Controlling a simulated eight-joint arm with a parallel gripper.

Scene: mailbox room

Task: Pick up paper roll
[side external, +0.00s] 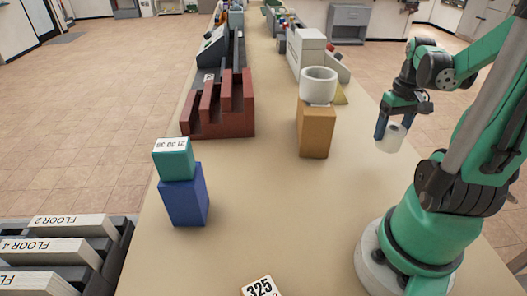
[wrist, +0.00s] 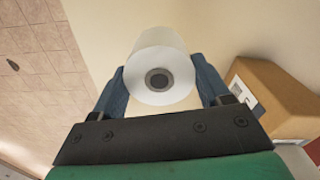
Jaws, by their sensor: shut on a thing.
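A white paper roll (side external: 391,138) with a dark core hole is held by my gripper (side external: 393,129) at the right of the side external view. In the wrist view, the roll (wrist: 158,72) sits between the two blue fingers of my gripper (wrist: 160,85), which press on its left and right sides. The roll's round end faces the wrist camera. It appears to be above the right edge of the table; I cannot tell exactly how high.
A tan box (side external: 316,130) with a white cylinder (side external: 318,85) on top stands left of my gripper. Dark red stepped blocks (side external: 221,105) and a blue box (side external: 184,195) with a teal box (side external: 173,159) on it stand further left. The table (side external: 255,225) is clear in the middle front.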

